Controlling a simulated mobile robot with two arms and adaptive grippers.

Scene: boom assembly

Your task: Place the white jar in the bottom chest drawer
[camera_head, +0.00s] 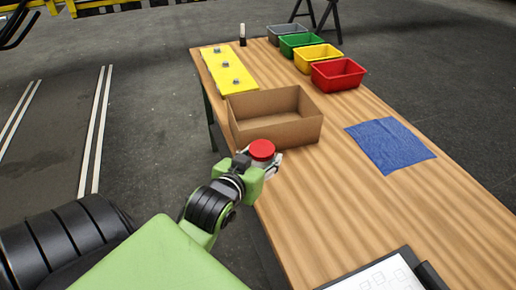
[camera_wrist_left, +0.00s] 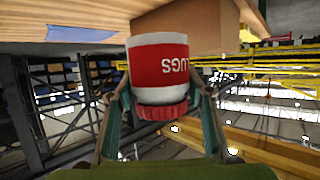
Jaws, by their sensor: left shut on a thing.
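The white jar (camera_wrist_left: 146,92) has a red label with white letters and a red lid (camera_head: 261,149). In the head view it is upright, lid up, at the table's left edge, just in front of the cardboard box. My left gripper (camera_head: 262,165) is shut on the jar. In the left wrist view the fingers of my left gripper (camera_wrist_left: 160,108) stand on both sides of the jar, which appears upside down there. Whether the jar touches the table cannot be told. No chest or drawer shows in either view. My right gripper is out of view.
The wooden table (camera_head: 330,180) holds an open cardboard box (camera_head: 285,133), a yellow board (camera_head: 228,72), a blue cloth (camera_head: 390,144) and a clipboard (camera_head: 380,275). A red bin (camera_head: 337,76) and other coloured bins line the far side. Floor left of the table is clear.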

